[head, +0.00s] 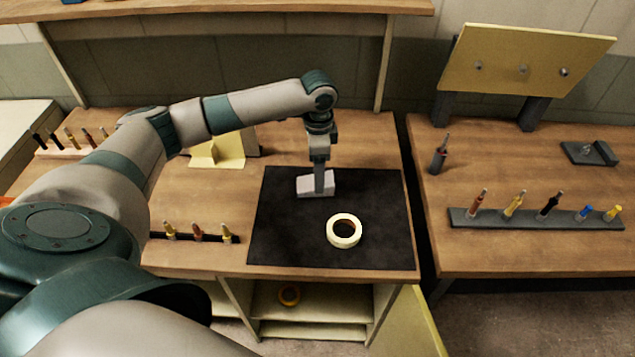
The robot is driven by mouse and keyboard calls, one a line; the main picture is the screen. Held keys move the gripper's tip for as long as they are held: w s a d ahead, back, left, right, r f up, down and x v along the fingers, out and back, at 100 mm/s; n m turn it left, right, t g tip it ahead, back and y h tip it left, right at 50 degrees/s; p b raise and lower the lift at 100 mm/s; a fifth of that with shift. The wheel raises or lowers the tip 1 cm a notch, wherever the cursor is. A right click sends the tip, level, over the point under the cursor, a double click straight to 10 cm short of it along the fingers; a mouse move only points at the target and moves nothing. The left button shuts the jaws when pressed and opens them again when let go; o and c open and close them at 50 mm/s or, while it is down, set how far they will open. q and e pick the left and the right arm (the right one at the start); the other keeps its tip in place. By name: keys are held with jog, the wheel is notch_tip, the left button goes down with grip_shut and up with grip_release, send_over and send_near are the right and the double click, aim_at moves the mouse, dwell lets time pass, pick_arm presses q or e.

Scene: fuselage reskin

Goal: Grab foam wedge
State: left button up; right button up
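A pale grey block, which looks like the foam wedge (307,186), lies on the black mat (285,235), near its back edge. My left gripper (325,187) points straight down at the block, coming in from the left and above. One dark finger shows in front of the block's right half and hides part of it. The other finger is hidden, so I cannot tell whether the fingers are closed on the block. My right gripper is not in view.
A cream tape roll (344,231) lies on the mat, in front of the block. A rack of small tools (198,236) sits left of the mat. A yellow bracket (218,152) stands behind. A right-hand bench (520,255) holds a tool strip (535,217) and a tilted yellow panel (520,60).

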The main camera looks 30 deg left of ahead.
pick_arm(q)
jog(key=shift+d+f+p, duration=0.1)
jog(key=shift+f+p, duration=0.45)
jog(key=shift+f, duration=1.2)
jog(key=shift+w, duration=0.1)
jog(key=c, duration=1.1)
